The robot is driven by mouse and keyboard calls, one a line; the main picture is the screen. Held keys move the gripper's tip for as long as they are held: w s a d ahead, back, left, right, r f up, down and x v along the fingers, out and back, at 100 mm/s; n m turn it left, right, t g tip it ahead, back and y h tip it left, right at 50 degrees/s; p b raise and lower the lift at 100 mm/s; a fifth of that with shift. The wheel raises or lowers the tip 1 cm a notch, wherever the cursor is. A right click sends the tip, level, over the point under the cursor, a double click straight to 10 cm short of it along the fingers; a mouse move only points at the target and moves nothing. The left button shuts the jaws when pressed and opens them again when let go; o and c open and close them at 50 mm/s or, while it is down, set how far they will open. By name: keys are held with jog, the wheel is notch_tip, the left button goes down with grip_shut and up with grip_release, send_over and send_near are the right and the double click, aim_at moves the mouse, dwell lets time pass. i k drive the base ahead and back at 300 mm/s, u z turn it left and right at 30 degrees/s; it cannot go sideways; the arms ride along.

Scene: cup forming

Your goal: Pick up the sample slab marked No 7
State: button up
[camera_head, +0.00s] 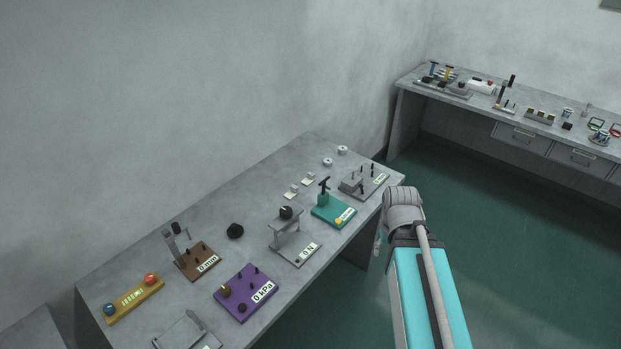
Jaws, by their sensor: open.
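Two small pale slabs lie on the near bench, one (291,195) a little nearer and left, the other (307,179) further back. Each seems to have a darker edge or marking, but it is too small to read, so I cannot tell which, if either, is No 7. My arm reaches up from the bottom right, beside the bench's right edge. Its gripper does not show; the arm's grey joint and turquoise link are what I see.
A second bench (480,108) with several tools stands at the back right. Green floor lies between.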

aim_at(310, 179)
jog(key=i, duration=0.95)
jog(key=u, duration=0.05)
